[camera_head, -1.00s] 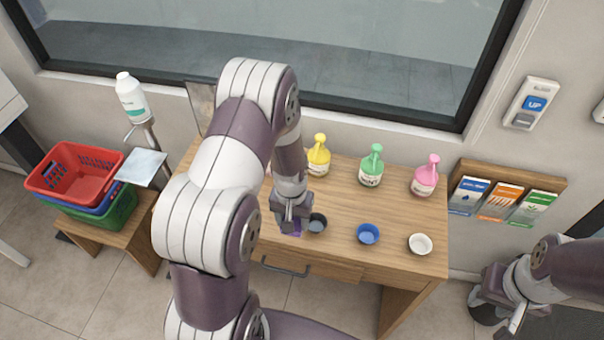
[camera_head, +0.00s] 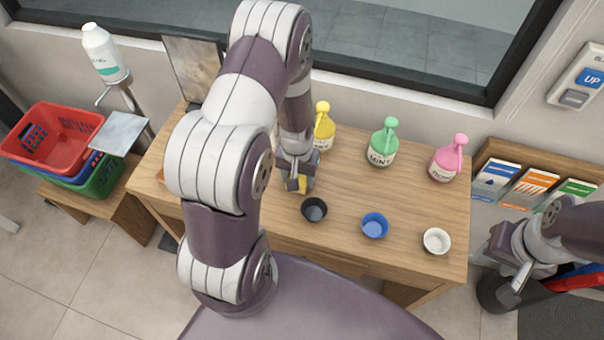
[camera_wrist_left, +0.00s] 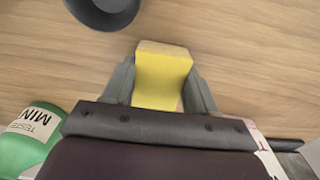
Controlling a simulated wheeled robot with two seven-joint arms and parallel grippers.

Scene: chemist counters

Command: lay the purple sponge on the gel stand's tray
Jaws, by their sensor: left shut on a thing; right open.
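My left gripper (camera_head: 299,187) is shut on a yellow sponge (camera_wrist_left: 163,75), just above the wooden desk and left of the black bowl (camera_head: 314,209). The sponge shows between both fingers in the left wrist view; only a small yellow bit shows in the head view. I make out no purple sponge now. The gel stand holds a white bottle (camera_head: 105,53) at the left, with a flat grey tray (camera_head: 119,133) below it, which looks empty. My right gripper (camera_head: 512,278) is open and apart from these things, at the lower right.
The desk (camera_head: 410,205) bears yellow (camera_head: 323,128), green (camera_head: 383,145) and pink (camera_head: 448,160) bottles, plus blue (camera_head: 375,225) and white (camera_head: 436,241) bowls. Stacked baskets (camera_head: 50,140) stand left of the tray. A dark upright panel (camera_head: 193,68) stands at the desk's back left.

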